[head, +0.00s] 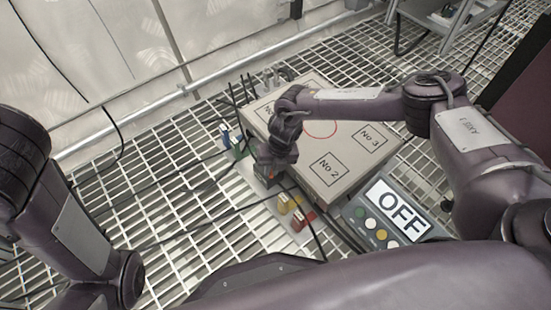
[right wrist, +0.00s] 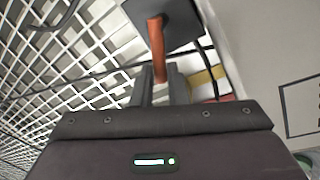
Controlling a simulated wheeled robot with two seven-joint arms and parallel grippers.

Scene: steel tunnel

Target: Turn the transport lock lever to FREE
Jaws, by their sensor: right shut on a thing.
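The lever (right wrist: 157,45) is an orange-red bar standing out from a dark square plate (right wrist: 178,22) in the right wrist view. My right gripper (right wrist: 160,85) is shut on the lever's near end, with a dark finger on each side. In the head view my right gripper (head: 272,165) points down at the left side of the large box, and mostly hides the lever there. No FREE marking can be read in either view. My left arm shows at the left of the head view, but its gripper is out of the picture.
A large beige box (head: 325,178) marked No 2 and No 3 lies on the grating (head: 180,215). A panel reading OFF (head: 398,211) is at its lower right. Yellow (head: 287,204) and red (head: 304,219) connectors and black cables lie close to my right gripper.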

